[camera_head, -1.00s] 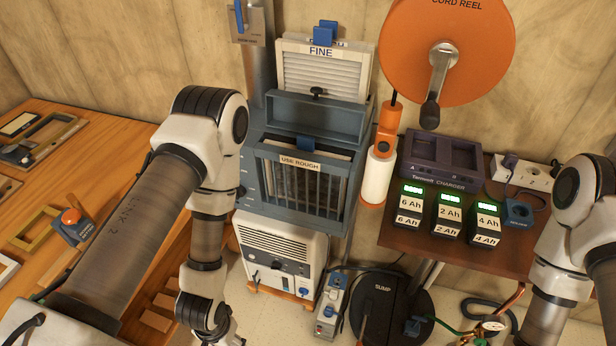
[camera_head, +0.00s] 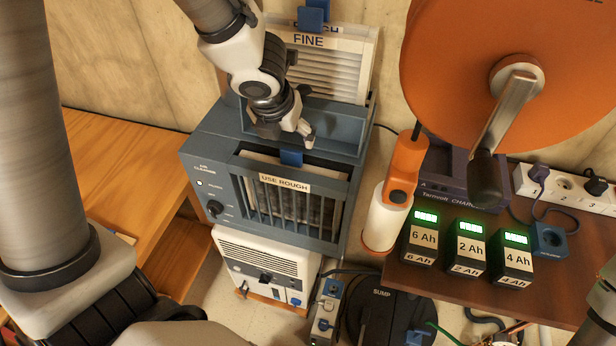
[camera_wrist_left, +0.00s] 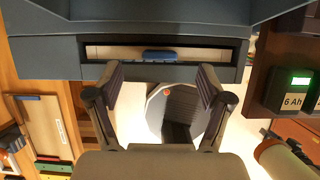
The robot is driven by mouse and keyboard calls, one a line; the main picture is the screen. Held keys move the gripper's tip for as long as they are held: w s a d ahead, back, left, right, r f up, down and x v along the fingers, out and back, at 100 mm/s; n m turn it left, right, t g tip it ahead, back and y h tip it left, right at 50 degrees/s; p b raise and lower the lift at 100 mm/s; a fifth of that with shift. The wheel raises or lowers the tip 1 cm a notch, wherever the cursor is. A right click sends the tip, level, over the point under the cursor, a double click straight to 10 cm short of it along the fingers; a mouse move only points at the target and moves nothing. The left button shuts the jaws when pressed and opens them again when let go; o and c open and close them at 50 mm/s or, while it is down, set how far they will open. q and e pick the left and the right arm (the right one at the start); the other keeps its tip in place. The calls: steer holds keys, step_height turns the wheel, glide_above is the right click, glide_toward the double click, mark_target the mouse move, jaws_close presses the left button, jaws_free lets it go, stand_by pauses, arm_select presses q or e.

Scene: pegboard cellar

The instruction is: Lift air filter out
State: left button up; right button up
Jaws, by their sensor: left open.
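The air cleaner (camera_head: 205,165) is a blue-grey box with a barred front and a "USE ROUGH" label. A dirty grey air filter (camera_head: 310,207) shows behind the bars, and its blue tab (camera_head: 291,157) stands at the top slot. In the left wrist view the tab (camera_wrist_left: 160,56) sits in the slot, centred between my fingers. My left gripper (camera_head: 304,134) is open and empty, just above and behind the tab, apart from it as far as I can tell. The filter's body is mostly hidden inside the cleaner. My right gripper is out of view.
A rack behind the cleaner holds a white pleated "FINE" filter (camera_head: 335,70) with a blue tab (camera_head: 313,18). An orange cord reel (camera_head: 450,50) and orange-and-white cylinder (camera_head: 387,220) stand close on the right. Batteries (camera_head: 467,247) stand on the brown shelf. The wooden bench (camera_head: 120,165) is at left.

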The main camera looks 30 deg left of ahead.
mark_target(291, 151)
arm_select(q)
steer(key=b+x, duration=0.1)
steer(key=x, duration=0.1)
steer(key=b+x, duration=0.2)
steer(key=s+b+x, duration=0.1)
steer(key=x, duration=0.2)
steer(key=shift+d+f, duration=0.1)
steer(key=shift+f, duration=0.2)
steer(key=shift+w+r, duration=0.15)
steer(key=c, duration=1.2)
